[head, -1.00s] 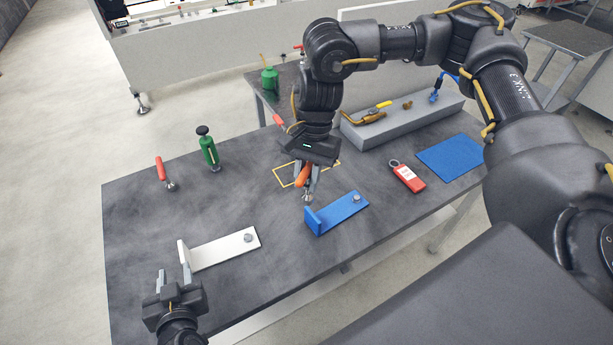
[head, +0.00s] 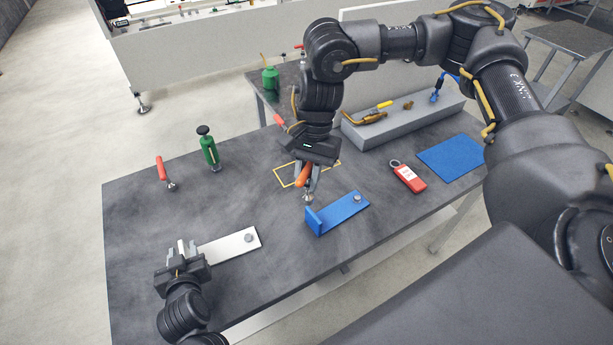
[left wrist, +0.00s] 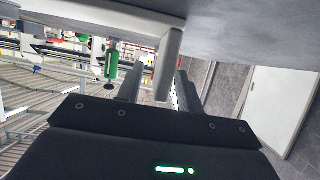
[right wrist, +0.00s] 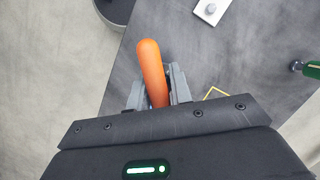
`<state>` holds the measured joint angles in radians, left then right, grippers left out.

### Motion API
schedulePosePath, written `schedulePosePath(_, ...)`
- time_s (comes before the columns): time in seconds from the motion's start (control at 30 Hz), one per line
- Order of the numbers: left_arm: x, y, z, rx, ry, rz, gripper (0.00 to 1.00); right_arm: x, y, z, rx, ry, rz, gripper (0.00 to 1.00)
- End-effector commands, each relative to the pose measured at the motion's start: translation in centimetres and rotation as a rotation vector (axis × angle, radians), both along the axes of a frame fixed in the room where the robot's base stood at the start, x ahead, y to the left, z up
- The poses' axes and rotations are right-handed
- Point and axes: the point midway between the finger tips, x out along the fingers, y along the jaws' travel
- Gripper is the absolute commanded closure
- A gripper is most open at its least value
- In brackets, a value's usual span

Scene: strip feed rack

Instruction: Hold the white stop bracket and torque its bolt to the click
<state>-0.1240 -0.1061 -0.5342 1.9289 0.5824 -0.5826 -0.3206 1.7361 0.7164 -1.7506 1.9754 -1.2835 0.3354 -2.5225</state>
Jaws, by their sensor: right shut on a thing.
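The white stop bracket (head: 225,247) lies on the dark table at the front left, with its bolt (head: 249,238) at the right end of its flat plate. My left gripper (head: 187,249) is at the bracket's upright end. In the left wrist view the upright plate (left wrist: 168,65) stands between my open fingers, and a gap shows at its left. My right gripper (head: 306,179) is shut on an orange-handled tool (right wrist: 151,65), held behind the blue bracket, away from the white one. The tool's metal tip (head: 308,197) points down near the table.
A blue bracket (head: 340,212) with a bolt lies right of the white one. A red-handled tool (head: 162,170) and a green bottle-like tool (head: 208,148) stand at the back left. A red tag (head: 409,178), a blue mat (head: 450,157) and a grey block (head: 400,122) are to the right.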

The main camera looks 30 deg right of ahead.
Motion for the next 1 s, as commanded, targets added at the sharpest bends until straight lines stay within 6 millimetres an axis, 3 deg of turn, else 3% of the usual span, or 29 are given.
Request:
schedulePosePath(0.23,1.8,-0.1,-0.7,0.0,0.0,-0.001,0.64,0.0,0.0,0.0,0.0,0.0,0.0,1.0)
schedulePosePath(0.83,1.9,-0.1,-0.4,0.0,0.0,0.0,0.64,0.0,0.0,0.0,0.0,0.0,0.001,1.0)
schedulePosePath(1.0,1.9,-0.1,-0.4,0.0,0.0,0.0,0.85,0.0,0.0,0.0,0.0,0.0,0.001,1.0)
